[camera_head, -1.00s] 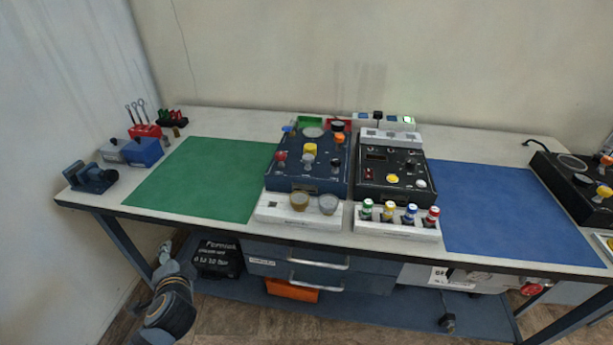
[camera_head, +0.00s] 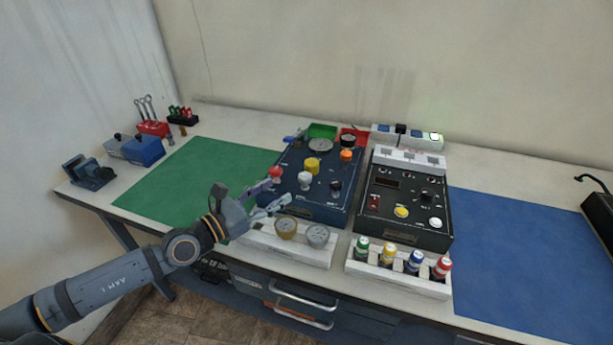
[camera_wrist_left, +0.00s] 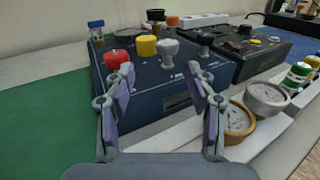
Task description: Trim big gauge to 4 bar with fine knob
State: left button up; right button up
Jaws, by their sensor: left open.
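The dark blue trainer panel (camera_head: 322,207) stands mid-table. A large round gauge (camera_head: 320,145) lies at its back; its reading is too small to tell. The panel carries a red knob (camera_head: 275,173), a pale grey knob (camera_head: 305,181), a yellow knob (camera_head: 312,166) and an orange knob (camera_head: 346,155). I cannot tell which is the fine knob. My left gripper (camera_head: 272,197) is open and empty at the panel's front left. In the left wrist view its fingers (camera_wrist_left: 160,72) spread before the red knob (camera_wrist_left: 115,59) and grey knob (camera_wrist_left: 168,53), apart from both. My right gripper is out of view.
A white tray (camera_head: 262,243) with two small gauges sits in front of the panel. A black control box (camera_head: 400,226) stands right, with a rack of several coloured bottles before it. A green mat (camera_head: 165,193) lies left and a blue mat (camera_head: 515,235) right, both clear.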

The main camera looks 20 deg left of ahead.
aim_at(299, 179)
pick_arm(q)
jog(key=x, duration=0.5)
jog(key=d+p+x, duration=0.1)
jog(key=x, duration=0.2)
jog(key=shift+s+r, duration=0.1)
jog(key=shift+r, duration=0.3)
jog(key=shift+w+d+f+h, duration=0.1)
jog(key=shift+w+d+h, duration=0.2)
jog(key=shift+w+h, duration=0.15)
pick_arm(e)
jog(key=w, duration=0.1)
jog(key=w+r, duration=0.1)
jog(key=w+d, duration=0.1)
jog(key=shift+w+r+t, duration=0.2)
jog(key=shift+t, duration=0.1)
pick_arm(q)
jog(key=shift+w, duration=0.1)
grip_shut()
jog(key=m+h+b, duration=0.1)
jog(key=b, duration=0.1)
jog(key=m+g+h+b, duration=0.1)
jog(key=b, duration=0.1)
jog(key=shift+f+g+b, duration=0.3)
jog(key=shift+b, duration=0.1)
jog(key=shift+r, duration=0.3)
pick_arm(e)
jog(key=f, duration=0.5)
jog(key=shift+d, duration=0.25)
